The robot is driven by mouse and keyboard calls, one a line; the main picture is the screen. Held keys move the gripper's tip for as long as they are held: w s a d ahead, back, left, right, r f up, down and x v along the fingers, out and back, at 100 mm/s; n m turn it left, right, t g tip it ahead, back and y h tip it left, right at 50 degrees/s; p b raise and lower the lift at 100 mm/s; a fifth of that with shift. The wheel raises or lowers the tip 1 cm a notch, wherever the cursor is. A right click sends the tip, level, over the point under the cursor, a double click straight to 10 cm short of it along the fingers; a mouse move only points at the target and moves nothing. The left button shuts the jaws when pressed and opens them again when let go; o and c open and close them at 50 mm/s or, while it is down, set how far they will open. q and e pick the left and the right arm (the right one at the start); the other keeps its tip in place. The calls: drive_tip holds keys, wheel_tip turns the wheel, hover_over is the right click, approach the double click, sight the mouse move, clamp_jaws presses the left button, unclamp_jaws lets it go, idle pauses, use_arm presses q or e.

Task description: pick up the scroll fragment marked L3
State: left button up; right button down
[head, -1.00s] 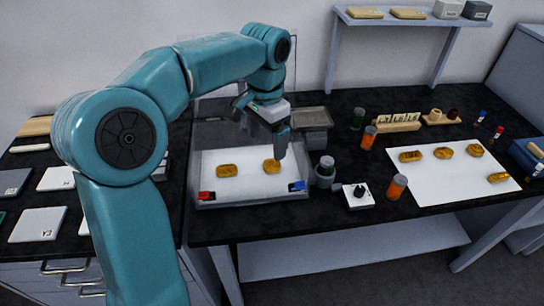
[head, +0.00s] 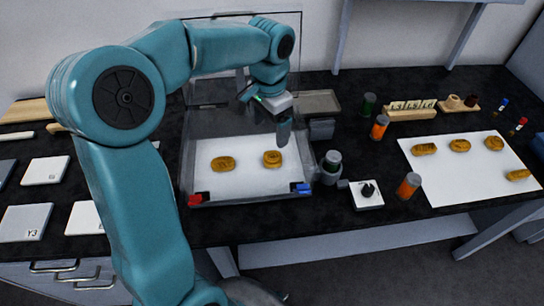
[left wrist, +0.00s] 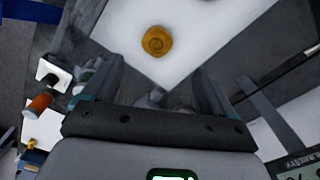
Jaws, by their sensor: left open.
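Two golden fragments lie on the white floor of a clear-walled case: a left one (head: 223,164) and a right, rounder one (head: 272,158). Their marks are too small to read, so I cannot tell which is L3. My left gripper (head: 277,122) is open and empty, hanging at the back right of the case, above the right fragment. In the left wrist view a round golden fragment (left wrist: 156,41) with ring-like relief lies beyond the open fingers, roughly in line with the gap between them. My right gripper is not in view.
The case (head: 245,201) has a red block (head: 195,199) and a blue block (head: 304,188) at its front corners. A white sheet (head: 450,180) with several golden fragments lies right. Orange-bodied jars (head: 409,186) and a white dial box (head: 367,194) stand between.

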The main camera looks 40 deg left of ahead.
use_arm(q)
hover_over(272, 156)
wheel_tip(272, 156, down, 5)
drive_tip(key=shift+r, duration=0.1)
drive_tip(key=shift+s+a+f, duration=0.1)
drive_tip(key=shift+s+f, duration=0.1)
drive_tip(key=shift+f, duration=0.35)
drive_tip(key=f, duration=0.4)
drive_tip(key=shift+w, duration=0.25)
drive_tip(key=shift+s+f, duration=0.1)
drive_tip(key=shift+f, duration=0.2)
drive_tip(key=c, duration=1.1)
